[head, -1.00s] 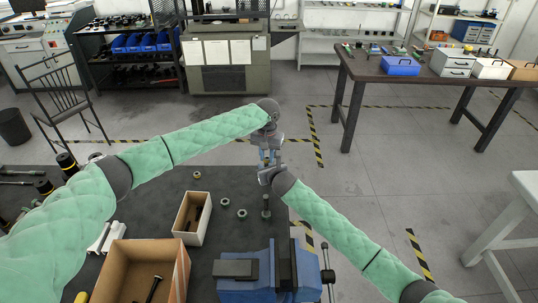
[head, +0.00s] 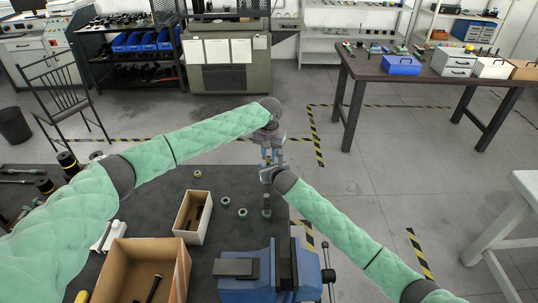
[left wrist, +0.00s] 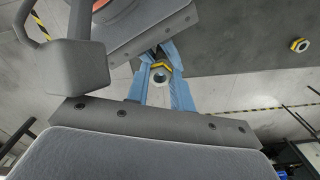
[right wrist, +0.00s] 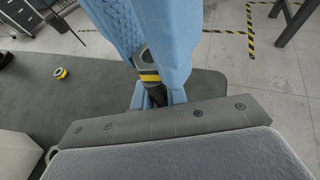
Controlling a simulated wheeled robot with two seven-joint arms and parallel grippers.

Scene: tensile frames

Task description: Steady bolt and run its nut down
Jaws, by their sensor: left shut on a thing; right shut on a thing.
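In the head view, my left gripper (head: 268,154) comes in from the left and points down over my right gripper (head: 265,168), beyond the bench's far edge. In the left wrist view, the left gripper's blue fingers (left wrist: 165,92) are shut on a yellow-banded nut (left wrist: 162,73). In the right wrist view, the right gripper's blue fingers (right wrist: 155,92) are shut on a dark bolt (right wrist: 157,94), its shank mostly hidden. The yellow-banded nut (right wrist: 147,68) shows at the bolt's upper end. How far it is threaded cannot be told.
Another bolt (head: 266,206) stands upright on the dark bench. Loose nuts (head: 225,202) lie near it, one yellow-banded (head: 197,174). A small white-walled box (head: 180,217), a cardboard box (head: 183,270) and a blue vise (head: 285,270) stand nearer. Clear floor lies beyond the bench.

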